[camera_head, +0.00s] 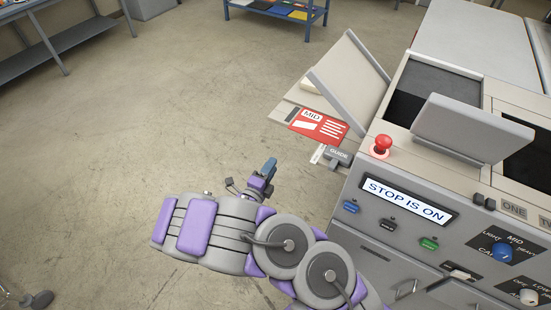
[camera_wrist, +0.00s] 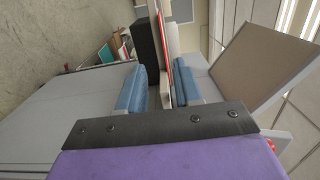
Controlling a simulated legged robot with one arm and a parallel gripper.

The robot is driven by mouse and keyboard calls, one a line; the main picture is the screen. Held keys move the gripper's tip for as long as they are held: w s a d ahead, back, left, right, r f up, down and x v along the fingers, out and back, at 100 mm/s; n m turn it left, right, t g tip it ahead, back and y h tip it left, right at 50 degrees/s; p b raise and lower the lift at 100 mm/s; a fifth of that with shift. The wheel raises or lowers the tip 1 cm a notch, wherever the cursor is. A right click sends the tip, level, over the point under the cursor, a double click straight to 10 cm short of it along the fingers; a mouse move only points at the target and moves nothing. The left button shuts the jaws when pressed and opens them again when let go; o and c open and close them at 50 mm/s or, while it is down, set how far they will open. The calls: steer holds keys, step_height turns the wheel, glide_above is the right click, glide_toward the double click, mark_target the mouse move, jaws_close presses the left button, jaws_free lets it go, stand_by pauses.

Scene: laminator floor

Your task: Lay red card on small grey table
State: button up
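The red card (camera_head: 318,125), printed MID, lies on the pale feed shelf (camera_head: 284,112) at the left end of the laminator. My gripper (camera_head: 264,172) is below and left of the card in the head view, apart from it. In the wrist view the two blue fingers (camera_wrist: 162,86) stand apart with a gap between them. A thin red edge (camera_wrist: 160,32), probably the card edge-on, shows beyond that gap. A grey-topped table (camera_head: 85,29) with blue-grey legs stands at the upper left; I cannot tell whether it is the small grey table.
The laminator's panel display (camera_head: 408,200) reads STOP IS ON. A red knob (camera_head: 381,146) and a grey GUIDE block (camera_head: 338,158) are near the card. A raised grey flap (camera_head: 338,88) stands behind it. A blue table (camera_head: 280,10) with coloured sheets stands at the back. The floor (camera_head: 170,110) between is clear.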

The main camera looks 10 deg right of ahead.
steer(key=b, duration=0.1)
glide_toward(300, 130)
steer(key=b+x, duration=0.2)
steer(key=x, duration=0.5)
steer(key=shift+w+f, duration=0.1)
steer(key=shift+f, duration=0.1)
steer(key=shift+w+a, duration=0.15)
steer(key=shift+a, duration=0.4)
steer(key=shift+d, duration=0.45)
steer(key=c, duration=0.6)
jaws_close()
steer(key=shift+a, duration=0.2)
